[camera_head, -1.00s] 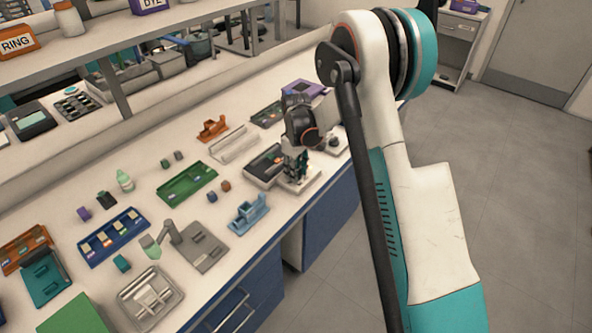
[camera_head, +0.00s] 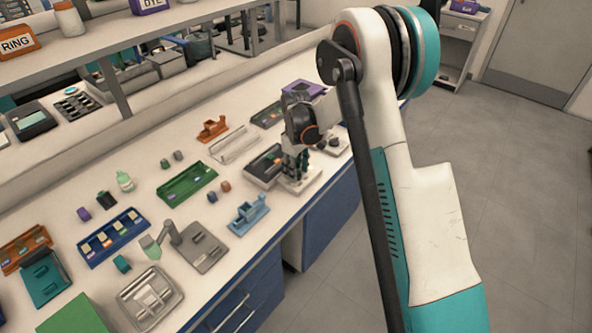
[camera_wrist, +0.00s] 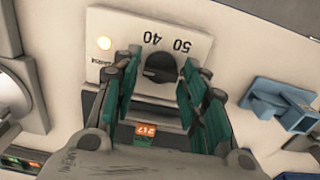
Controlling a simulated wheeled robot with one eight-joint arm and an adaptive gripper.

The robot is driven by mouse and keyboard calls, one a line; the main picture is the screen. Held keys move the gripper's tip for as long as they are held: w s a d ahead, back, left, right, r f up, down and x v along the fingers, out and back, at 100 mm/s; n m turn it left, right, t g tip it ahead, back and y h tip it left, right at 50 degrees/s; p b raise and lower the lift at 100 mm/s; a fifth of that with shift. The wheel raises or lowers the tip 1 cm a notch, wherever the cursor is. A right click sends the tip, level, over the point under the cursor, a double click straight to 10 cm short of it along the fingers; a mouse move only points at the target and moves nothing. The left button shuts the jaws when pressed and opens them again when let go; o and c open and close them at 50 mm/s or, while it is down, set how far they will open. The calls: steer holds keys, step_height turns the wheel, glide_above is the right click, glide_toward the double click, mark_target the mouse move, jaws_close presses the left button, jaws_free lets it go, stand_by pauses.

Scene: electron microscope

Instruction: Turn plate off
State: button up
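The plate (camera_wrist: 102,17) is a pale unit with a dark round knob (camera_wrist: 160,67), printed 40 and 50 upside down in the wrist view. A small round lamp (camera_wrist: 105,43) on it glows warm. An orange display (camera_wrist: 146,128) shows lower down, partly between the fingers. My gripper (camera_wrist: 161,60) is open, with one teal finger pad on each side of the knob. Gaps seem to show between pads and knob; I cannot tell whether either touches. In the head view my gripper (camera_head: 294,166) points down over the plate's pale front (camera_head: 300,185) near the bench edge.
A blue holder (camera_head: 248,214) stands near the plate; it also shows at right in the wrist view (camera_wrist: 280,103). A dark-topped device (camera_head: 262,166) is close on the left. Another pale device (camera_head: 334,144) stands to the right. Floor (camera_head: 530,180) is clear.

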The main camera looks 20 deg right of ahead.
step_height(320, 180, up, 11)
steer(key=shift+r, duration=0.2)
stand_by(0.5)
steer(key=s+r+m+t, duration=0.4)
steer(key=s+r, duration=1.1)
steer(key=s, duration=0.2)
steer(key=s+m+t, duration=0.3)
steer(key=s, duration=1.3)
steer(key=shift+s+f, duration=0.4)
steer(key=shift+f, duration=0.05)
